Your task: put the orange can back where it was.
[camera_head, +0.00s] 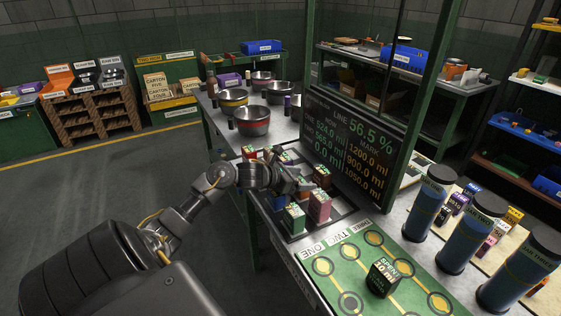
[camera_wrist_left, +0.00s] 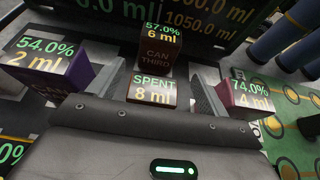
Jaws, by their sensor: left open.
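Several small box-shaped cans stand on a dark tray (camera_head: 338,212) on the bench. A pink one (camera_head: 319,207), a green one (camera_head: 294,219) and a brownish-red one (camera_head: 322,176) show there. My left gripper (camera_head: 297,186) is over this group. In the left wrist view its open fingers (camera_wrist_left: 160,98) are either side of a dark brown can marked SPENT 8 ml (camera_wrist_left: 151,93). I cannot tell whether they touch it. A brownish can marked CAN THIRD (camera_wrist_left: 160,50) is just beyond. I cannot tell for sure which can is the orange one. My right gripper is not in view.
A black can marked SPENT 10 ml (camera_head: 382,279) stands on the green mat (camera_head: 345,262) with ringed spots. Several blue cylinders (camera_head: 430,205) stand to its right. A dark readout board (camera_head: 347,145) rises behind the tray. Metal bowls (camera_head: 252,121) occupy the bench's far end.

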